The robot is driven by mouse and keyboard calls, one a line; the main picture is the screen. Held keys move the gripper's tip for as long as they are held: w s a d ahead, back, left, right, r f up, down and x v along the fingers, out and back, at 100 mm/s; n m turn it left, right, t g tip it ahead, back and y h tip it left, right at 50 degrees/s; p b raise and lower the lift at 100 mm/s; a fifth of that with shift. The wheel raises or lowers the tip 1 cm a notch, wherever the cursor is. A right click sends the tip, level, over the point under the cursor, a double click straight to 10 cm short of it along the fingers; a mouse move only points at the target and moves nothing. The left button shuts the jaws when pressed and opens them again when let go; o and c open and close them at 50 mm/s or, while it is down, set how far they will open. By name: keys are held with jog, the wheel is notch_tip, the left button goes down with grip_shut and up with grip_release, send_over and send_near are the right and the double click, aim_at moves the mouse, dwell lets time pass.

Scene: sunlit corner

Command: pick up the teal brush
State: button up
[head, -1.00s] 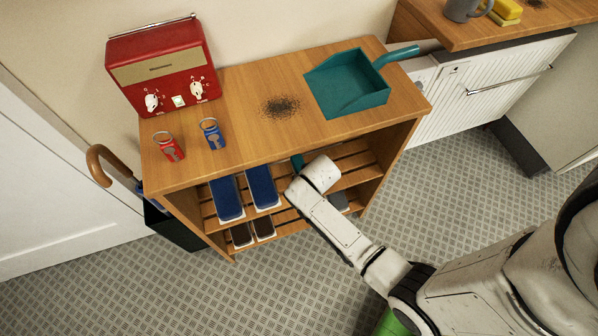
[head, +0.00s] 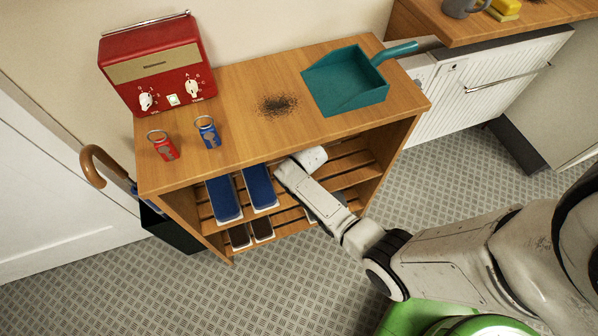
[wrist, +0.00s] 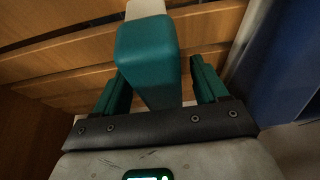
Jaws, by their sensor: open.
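The teal brush (wrist: 148,50) shows close up in the wrist view, on the wooden slats of the shelf, with a pale part at its far end. My gripper (wrist: 157,70) is open, with one finger on each side of the brush and a gap visible on both sides. In the head view my arm's end reaches in under the top of the wooden shelf unit (head: 240,90). My fingers and the brush are hidden there.
Blue slippers (head: 259,188) stand on the slats left of my arm; one looms at the right in the wrist view. On top are a teal dustpan (head: 345,85), dark dirt (head: 278,105), two key fobs and a red radio (head: 160,65).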

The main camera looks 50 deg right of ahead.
jog(key=shift+f, duration=0.25)
dwell(0.4)
jog(key=c, duration=1.1)
jog(key=shift+r, duration=0.1)
jog(key=shift+r, duration=0.5)
jog(key=shift+c, duration=0.2)
notch_tip(320, 180, up, 3)
jog(key=shift+f+p, duration=0.1)
jog(key=shift+p, duration=0.4)
jog(key=s+a, duration=1)
jog(key=s, duration=0.5)
jog(key=shift+p, duration=0.3)
